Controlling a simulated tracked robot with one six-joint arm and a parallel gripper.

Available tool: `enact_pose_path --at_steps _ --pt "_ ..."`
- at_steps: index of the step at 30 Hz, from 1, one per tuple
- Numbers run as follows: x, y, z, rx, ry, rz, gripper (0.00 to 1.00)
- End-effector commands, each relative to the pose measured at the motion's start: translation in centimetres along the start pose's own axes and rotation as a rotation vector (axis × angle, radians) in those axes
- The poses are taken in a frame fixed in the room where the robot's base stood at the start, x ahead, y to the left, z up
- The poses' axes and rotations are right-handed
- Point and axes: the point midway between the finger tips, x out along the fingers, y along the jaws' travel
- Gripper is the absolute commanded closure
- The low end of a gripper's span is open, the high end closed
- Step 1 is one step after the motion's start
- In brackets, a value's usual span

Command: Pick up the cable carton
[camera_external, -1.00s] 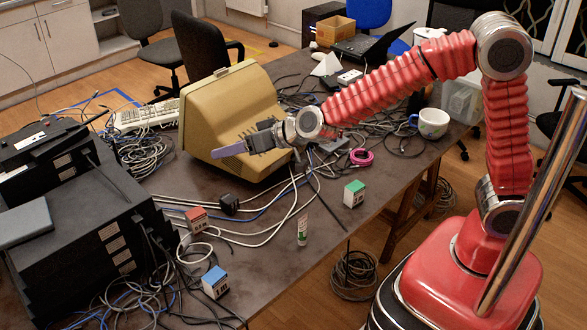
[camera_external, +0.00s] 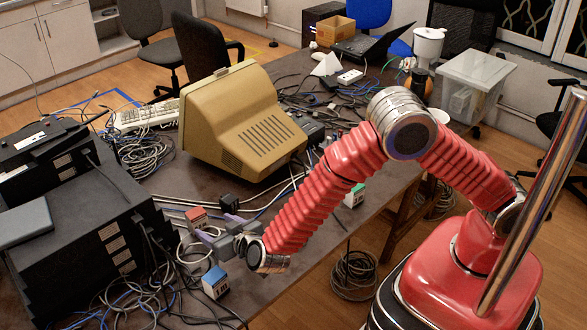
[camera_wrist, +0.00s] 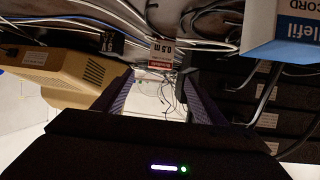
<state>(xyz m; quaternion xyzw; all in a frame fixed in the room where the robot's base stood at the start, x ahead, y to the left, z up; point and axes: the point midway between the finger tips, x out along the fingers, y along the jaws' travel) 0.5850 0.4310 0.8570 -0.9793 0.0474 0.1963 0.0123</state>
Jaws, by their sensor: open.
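Several small cartons lie on the table, and the frames do not settle which is the cable carton. A red-and-white carton (camera_external: 197,218) stands left of centre; in the wrist view, a carton marked "0.5 m" (camera_wrist: 162,52) lies between and beyond my fingers. A blue-topped white carton (camera_external: 215,284) stands nearer the front edge; in the wrist view, a blue box with "CORD" lettering (camera_wrist: 290,28) fills the upper right. A green-topped white carton (camera_external: 354,195) is partly behind my arm. My gripper (camera_external: 213,227) is open and empty, close to the red-and-white carton.
Black rack equipment (camera_external: 85,235) stands at the left. A beige monitor (camera_external: 238,125) stands behind my gripper. A black adapter (camera_external: 229,201) lies right of the red-and-white carton. Loose cables (camera_external: 165,290) run around the cartons. Bare table (camera_external: 275,290) shows at the front edge.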

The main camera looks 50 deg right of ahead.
Motion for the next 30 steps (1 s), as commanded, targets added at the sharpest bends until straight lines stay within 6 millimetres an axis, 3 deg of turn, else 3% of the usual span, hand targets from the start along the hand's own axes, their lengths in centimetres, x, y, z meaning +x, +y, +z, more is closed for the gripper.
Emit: enact_pose_path --at_steps 14,30 --pt "0.5 0.0 0.3 -0.003 0.003 0.008 0.35" --pt "7.9 0.1 0.3 -0.003 0.002 0.008 0.35"
